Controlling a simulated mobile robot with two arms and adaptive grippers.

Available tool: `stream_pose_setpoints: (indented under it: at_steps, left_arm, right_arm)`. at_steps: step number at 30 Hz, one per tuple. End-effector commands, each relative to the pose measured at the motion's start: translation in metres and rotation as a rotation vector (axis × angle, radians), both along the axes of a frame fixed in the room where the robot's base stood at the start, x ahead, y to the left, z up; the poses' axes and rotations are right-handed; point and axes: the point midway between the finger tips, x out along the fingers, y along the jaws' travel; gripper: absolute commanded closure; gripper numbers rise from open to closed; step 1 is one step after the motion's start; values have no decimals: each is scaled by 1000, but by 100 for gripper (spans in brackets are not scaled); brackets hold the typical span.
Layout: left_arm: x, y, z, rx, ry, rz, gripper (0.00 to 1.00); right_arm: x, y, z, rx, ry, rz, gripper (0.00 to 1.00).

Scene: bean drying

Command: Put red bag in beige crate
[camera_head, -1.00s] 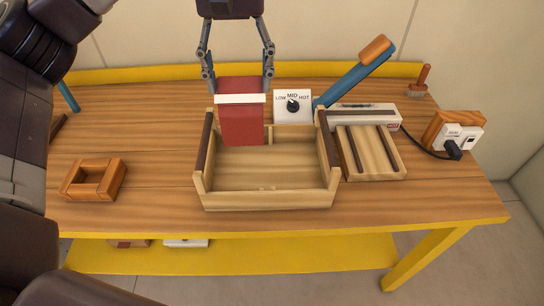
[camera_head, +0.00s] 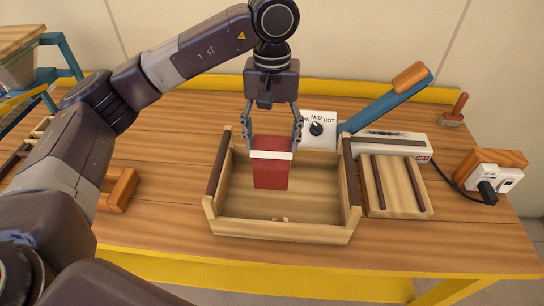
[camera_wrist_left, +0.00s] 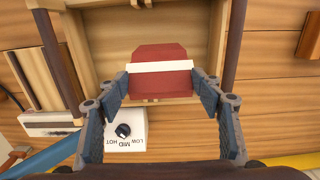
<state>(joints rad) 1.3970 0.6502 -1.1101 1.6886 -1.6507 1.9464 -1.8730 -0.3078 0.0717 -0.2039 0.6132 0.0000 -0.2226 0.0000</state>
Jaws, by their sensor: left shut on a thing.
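The red bag (camera_head: 271,174) has a white band near its top and is upright. My left gripper (camera_head: 271,143) is shut on its upper part from above. The bag is inside the outline of the beige crate (camera_head: 282,230), near its back half; I cannot tell whether its bottom touches the crate floor. In the left wrist view the bag (camera_wrist_left: 160,84) is between the two fingers (camera_wrist_left: 161,92), with the crate (camera_wrist_left: 205,38) around and below it. My right gripper is not in view.
A white dial box (camera_head: 317,130) stands behind the crate. A blue lever with an orange handle (camera_head: 409,76), a slatted wooden tray (camera_head: 397,188) and a plug block (camera_head: 495,178) are to the right.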

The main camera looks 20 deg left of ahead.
Motion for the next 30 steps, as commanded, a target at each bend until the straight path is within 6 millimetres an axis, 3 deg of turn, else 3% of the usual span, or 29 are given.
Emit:
stream_pose_setpoints:
  at_steps: [6,16,28,29,30]
  left_arm:
    - [0,0,-20,0,-2,0,73]
    - [0,0,-60,-1,-1,-1,73]
    - [0,0,-68,-1,-3,-1,73]
    - [0,0,-68,0,-2,-1,39]
    - [0,0,-67,0,-2,-1,34]
  right_arm:
    - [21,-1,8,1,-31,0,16]
    - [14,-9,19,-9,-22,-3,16]
    - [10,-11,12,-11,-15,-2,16]
    - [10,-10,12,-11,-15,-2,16]
    - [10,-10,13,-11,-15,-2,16]
